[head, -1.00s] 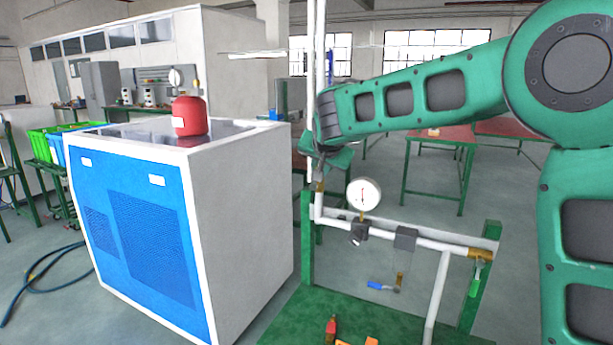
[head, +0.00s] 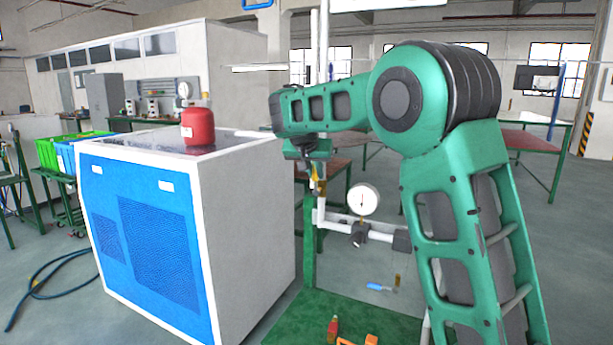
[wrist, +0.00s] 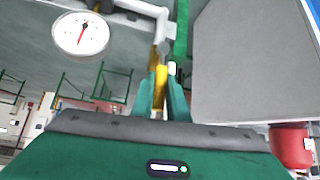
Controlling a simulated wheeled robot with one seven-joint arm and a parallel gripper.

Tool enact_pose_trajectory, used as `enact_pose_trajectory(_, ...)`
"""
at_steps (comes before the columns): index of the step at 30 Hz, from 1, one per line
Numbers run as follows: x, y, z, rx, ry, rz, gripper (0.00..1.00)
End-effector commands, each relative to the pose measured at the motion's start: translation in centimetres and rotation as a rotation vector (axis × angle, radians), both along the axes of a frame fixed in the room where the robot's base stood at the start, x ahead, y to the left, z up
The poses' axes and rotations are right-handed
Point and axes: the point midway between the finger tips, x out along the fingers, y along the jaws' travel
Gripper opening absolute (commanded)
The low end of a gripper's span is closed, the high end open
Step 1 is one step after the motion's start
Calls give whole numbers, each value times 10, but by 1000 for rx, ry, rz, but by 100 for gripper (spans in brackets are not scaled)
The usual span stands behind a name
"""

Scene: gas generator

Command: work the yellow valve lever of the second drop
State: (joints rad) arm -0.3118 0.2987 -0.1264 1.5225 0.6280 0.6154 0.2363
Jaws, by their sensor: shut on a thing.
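The yellow valve lever (wrist: 161,84) stands between the two green fingers of my gripper (wrist: 162,90) in the wrist view. The fingers are shut on it. In the head view my gripper (head: 309,160) is at the upright pipe, and a bit of the yellow lever (head: 315,173) shows just below it. The valve body is mostly hidden by the gripper. The white pipe (head: 319,210) runs down below the lever.
A round gauge (head: 363,200) sits close to the right of the pipe, also large in the wrist view (wrist: 81,35). A blue-handled valve (head: 379,287) hangs lower. The blue and white cabinet (head: 245,220), with a red tank (head: 197,126) on top, stands left. My arm hides the rig's right side.

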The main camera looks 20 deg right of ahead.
Motion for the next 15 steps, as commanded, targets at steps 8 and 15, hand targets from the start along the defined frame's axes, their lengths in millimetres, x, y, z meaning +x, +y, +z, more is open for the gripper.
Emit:
enact_pose_trajectory(8, 2, -2, 3, -3, -9, 2, 0)
enact_pose_trajectory(15, 2, -2, 2, -2, -6, 1, 33)
